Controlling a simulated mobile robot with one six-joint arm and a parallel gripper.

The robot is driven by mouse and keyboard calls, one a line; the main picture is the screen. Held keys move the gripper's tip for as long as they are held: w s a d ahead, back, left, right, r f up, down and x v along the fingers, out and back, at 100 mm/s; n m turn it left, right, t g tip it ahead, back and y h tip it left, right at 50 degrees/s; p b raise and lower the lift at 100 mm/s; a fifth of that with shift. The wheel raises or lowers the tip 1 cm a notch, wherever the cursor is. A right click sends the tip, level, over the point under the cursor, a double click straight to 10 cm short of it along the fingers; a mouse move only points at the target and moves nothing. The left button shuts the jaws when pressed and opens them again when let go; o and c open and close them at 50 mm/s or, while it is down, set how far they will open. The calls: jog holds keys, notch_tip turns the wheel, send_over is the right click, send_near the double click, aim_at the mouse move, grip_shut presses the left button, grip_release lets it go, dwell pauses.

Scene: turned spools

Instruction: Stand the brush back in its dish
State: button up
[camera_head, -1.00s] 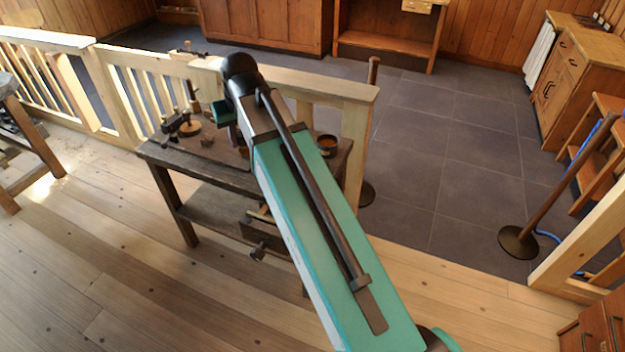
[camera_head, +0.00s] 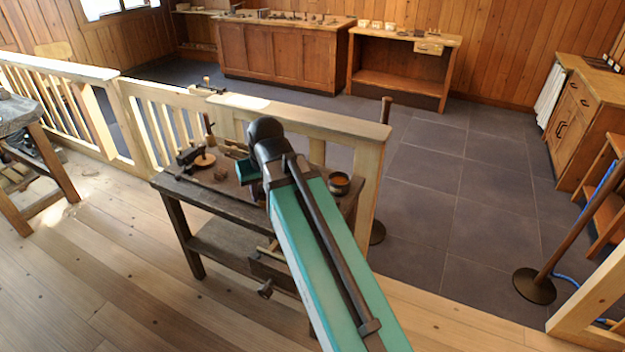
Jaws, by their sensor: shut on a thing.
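My arm reaches up across the middle of the view to a dark elbow, and a short teal wrist part shows left of it over the workbench (camera_head: 185,184). My gripper's fingers are hidden behind the arm, and I cannot see what they hold. A small dark round dish (camera_head: 339,182) with an amber inside sits on the bench's right end, right of my arm. I see no brush standing in it. I cannot make out the brush anywhere.
A round wooden disc (camera_head: 204,160) and small dark tools lie on the bench's left part. A pale wooden railing (camera_head: 345,129) runs right behind the bench. A post with a round base (camera_head: 534,286) stands at right. Plank floor is clear at front left.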

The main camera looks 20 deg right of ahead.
jog(key=shift+s+d+f, duration=0.2)
jog(key=shift+s+f, duration=0.85)
jog(key=shift+f, duration=0.15)
